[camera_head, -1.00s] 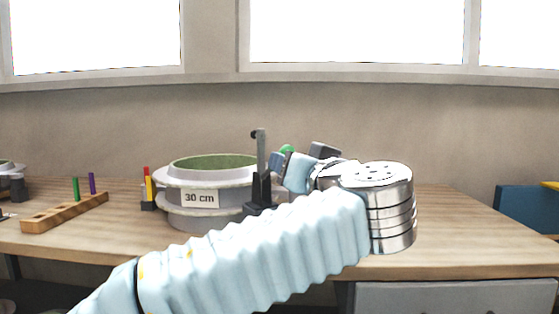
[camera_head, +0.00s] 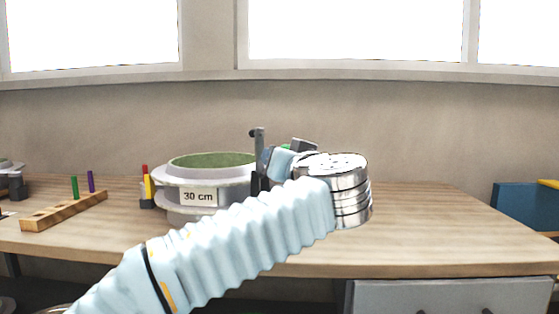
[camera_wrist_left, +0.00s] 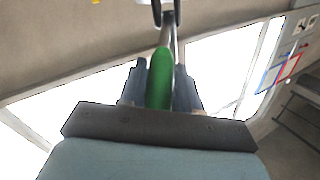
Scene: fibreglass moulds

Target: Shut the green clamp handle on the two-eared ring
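The pale grey ring mould (camera_head: 165,180) with a green inside and a "30 cm" label stands on the bench. A dark upright clamp post (camera_head: 259,150) stands at its right side. The green clamp handle (camera_head: 286,147) shows only as a small patch behind my left gripper (camera_head: 277,158). In the left wrist view the green handle (camera_wrist_left: 160,80) lies between the two fingers of my left gripper (camera_wrist_left: 161,78), which look shut against its sides. A metal rod runs from the handle to a dark fork. My left arm hides the ring's lower front. My right gripper is not in view.
A wooden block (camera_head: 65,212) with green and purple pegs lies at the left. A small dark fixture with red and yellow parts (camera_head: 147,187) stands at the ring's left. Another mould shows at the far left edge. The bench's right side (camera_head: 430,225) is clear.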

